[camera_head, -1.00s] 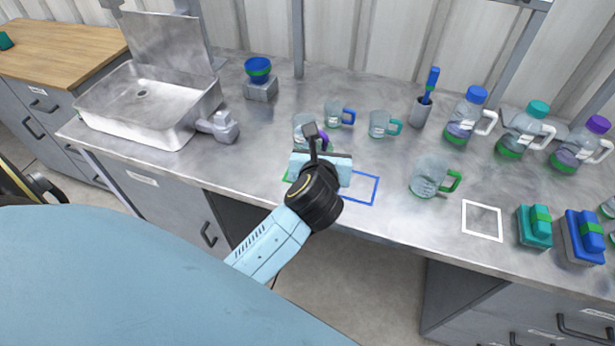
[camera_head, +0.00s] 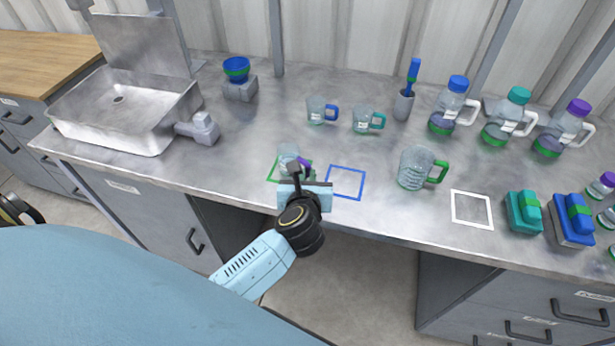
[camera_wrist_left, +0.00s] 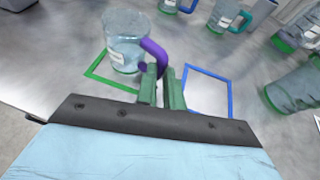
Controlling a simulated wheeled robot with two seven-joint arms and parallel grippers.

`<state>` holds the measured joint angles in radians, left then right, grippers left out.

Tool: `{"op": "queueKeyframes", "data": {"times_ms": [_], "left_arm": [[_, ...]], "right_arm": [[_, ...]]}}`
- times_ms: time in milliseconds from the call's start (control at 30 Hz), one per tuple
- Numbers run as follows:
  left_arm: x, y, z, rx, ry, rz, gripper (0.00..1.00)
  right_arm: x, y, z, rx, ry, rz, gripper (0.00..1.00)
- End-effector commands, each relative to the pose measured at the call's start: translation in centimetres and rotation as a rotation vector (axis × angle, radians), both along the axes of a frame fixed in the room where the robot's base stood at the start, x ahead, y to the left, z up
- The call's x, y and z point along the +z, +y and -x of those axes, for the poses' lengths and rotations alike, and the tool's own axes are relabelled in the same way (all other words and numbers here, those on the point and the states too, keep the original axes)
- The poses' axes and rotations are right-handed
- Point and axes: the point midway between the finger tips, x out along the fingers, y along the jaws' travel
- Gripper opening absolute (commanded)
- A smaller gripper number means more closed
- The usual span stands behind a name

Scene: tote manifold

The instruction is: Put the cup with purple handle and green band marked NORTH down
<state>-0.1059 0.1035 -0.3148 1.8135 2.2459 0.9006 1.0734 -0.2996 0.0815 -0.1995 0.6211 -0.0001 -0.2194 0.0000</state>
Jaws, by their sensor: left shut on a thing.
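The clear cup with the purple handle (camera_head: 288,154) is within the green outline (camera_head: 271,178) on the counter, upright. It also shows in the left wrist view (camera_wrist_left: 124,42), with a white label too small to read. My right gripper is not in view.
A blue outline (camera_head: 346,182) lies just right, empty. Blue-handled (camera_head: 317,112) and teal-handled (camera_head: 363,121) cups stand behind. The sink (camera_head: 130,115) is at left.

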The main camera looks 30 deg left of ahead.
Motion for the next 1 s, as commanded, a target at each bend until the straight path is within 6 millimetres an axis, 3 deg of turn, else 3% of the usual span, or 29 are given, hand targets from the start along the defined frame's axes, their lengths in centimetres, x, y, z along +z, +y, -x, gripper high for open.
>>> {"op": "queueKeyframes", "data": {"times_ms": [200,233,400,733,1000], "left_arm": [[-0.4,0.0,0.0,0.0,0.0,0.0,0.0],[-0.4,0.0,0.0,0.0,0.0,-0.001,0.12],[-0.3,0.0,0.0,0.0,0.0,-0.001,0.31],[0.2,0.0,0.0,0.0,-0.001,-0.001,0.31],[1.8,-1.9,4.1,-0.001,0.002,0.005,0.31]], "right_arm": [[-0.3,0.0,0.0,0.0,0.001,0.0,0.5],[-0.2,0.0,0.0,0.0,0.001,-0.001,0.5],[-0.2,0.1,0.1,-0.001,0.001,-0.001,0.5],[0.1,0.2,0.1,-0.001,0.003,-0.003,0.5],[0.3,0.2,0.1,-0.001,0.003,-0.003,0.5]]}}
